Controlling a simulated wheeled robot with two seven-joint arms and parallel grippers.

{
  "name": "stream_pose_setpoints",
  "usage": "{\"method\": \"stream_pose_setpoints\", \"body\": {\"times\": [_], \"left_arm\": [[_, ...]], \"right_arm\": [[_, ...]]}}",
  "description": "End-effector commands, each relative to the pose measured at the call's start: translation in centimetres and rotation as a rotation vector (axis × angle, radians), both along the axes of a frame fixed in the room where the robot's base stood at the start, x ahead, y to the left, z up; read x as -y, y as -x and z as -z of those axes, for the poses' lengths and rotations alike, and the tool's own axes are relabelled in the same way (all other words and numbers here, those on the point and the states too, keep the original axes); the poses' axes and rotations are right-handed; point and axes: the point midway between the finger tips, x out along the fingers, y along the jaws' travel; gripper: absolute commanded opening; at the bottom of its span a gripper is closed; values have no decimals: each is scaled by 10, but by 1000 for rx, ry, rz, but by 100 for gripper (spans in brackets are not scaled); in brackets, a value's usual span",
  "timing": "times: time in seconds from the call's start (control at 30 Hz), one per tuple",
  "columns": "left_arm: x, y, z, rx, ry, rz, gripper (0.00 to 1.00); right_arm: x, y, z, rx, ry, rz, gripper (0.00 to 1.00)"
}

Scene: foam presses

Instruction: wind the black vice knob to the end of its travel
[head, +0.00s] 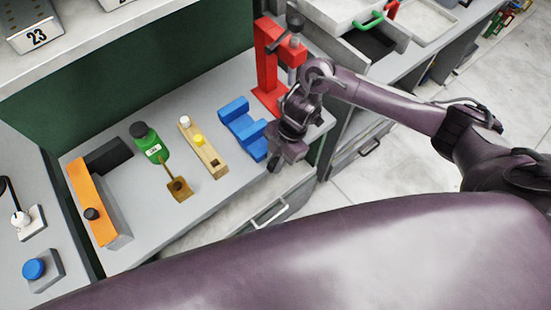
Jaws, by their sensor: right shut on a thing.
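The blue vice (238,122) lies on the grey worktop in the middle of the head view, with a gap between its blue jaws. My right gripper (276,161) is at the right, near end of the vice, pointing down beside it. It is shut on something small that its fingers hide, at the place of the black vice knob. The knob itself is not clearly seen. My left gripper is not in view.
A red press (266,65) stands close behind my right wrist. Drawers (268,212) lie below the worktop edge.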

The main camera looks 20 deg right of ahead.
Motion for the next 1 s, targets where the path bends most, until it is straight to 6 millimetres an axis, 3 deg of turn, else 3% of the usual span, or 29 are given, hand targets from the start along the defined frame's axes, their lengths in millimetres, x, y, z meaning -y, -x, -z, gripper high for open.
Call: {"method": "stream_pose_setpoints", "body": {"times": [0.27, 1.0], "left_arm": [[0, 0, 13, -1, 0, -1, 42], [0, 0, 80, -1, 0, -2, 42]], "right_arm": [[3, -1, 3, -36, -101, 2, 0], [12, -6, 6, -192, -540, 2, 0]]}}
